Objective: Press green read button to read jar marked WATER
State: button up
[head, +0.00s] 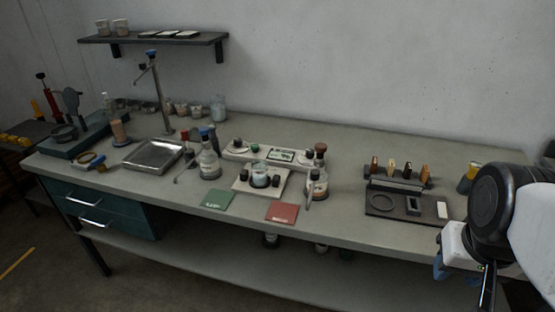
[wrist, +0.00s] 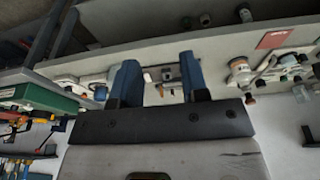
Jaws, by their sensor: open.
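A pale console (head: 265,154) with a small screen (head: 281,155) and a small green button (head: 255,148) sits mid-bench in the head view. In front of it, a glass jar (head: 260,172) stands on a pale base (head: 242,186) with dark knobs. Stoppered bottles stand left (head: 209,165) and right (head: 316,184) of it. Labels are too small to read, so I cannot tell which is marked WATER. My gripper (wrist: 158,64) is open and empty in the wrist view. In the head view it is at the far right, partly hidden by my arm, well apart from the console.
A green card (head: 218,199) and a red card (head: 282,212) lie at the front edge. A metal tray (head: 153,154) and a tall stand (head: 160,95) are left. The back right bench top is clear.

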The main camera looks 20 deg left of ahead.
grip_shut()
dwell(1.3)
